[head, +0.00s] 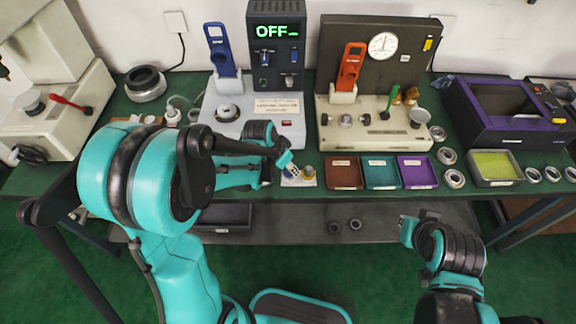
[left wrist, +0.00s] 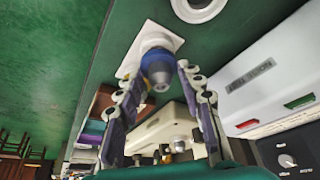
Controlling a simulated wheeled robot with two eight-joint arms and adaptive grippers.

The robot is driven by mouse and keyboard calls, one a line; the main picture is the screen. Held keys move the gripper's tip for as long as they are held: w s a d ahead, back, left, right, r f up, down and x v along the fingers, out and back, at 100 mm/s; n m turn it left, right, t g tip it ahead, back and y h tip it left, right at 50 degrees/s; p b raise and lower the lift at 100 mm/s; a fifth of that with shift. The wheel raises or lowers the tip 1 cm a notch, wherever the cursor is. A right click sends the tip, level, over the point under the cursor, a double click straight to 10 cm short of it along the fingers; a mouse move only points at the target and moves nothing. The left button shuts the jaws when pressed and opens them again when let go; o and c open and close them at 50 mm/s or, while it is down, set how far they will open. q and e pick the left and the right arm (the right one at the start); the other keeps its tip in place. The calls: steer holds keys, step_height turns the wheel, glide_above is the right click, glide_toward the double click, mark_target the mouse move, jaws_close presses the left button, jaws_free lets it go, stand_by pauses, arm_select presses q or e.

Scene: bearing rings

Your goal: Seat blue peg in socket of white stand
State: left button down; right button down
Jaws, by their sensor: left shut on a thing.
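The blue peg (left wrist: 157,61), with a grey tip, is between the fingertips of my left gripper (left wrist: 161,72) in the left wrist view. The gripper is shut on it. The white stand (left wrist: 171,40) is a square plate with a round socket part directly behind the peg; whether the peg is in the socket or just over it I cannot tell. In the head view my left gripper (head: 289,164) is low at the table's front edge beside the white stand (head: 298,182), partly hiding it. My right gripper (head: 408,228) is in front of the table, away from the stand; its fingers are unclear.
Red (head: 344,173), teal (head: 381,173) and purple (head: 416,171) trays lie right of the stand. The device with the OFF display (head: 276,60) and the gauge panel (head: 383,72) stand behind. Several metal rings (head: 454,179) lie farther right.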

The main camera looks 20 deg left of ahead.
arm_select(q)
steer(key=shift+f+b, duration=0.65)
steer(key=shift+f, duration=0.15)
steer(key=c, duration=0.9)
jaws_free()
steer(key=shift+r, duration=0.1)
steer(key=v, duration=1.2)
steer(key=s+n+t, duration=0.1)
steer(key=s+n, duration=0.1)
steer(key=s, duration=0.2)
steer(key=s+r+n+t+y, duration=0.1)
steer(key=s+n, duration=0.1)
steer(key=s, duration=0.2)
steer(key=s+n+t+y, duration=0.1)
steer(key=s, duration=0.3)
steer(key=shift+s+a+r+n, duration=0.15)
steer(key=shift+s+r+n, duration=0.05)
steer(key=shift+r+n, duration=0.2)
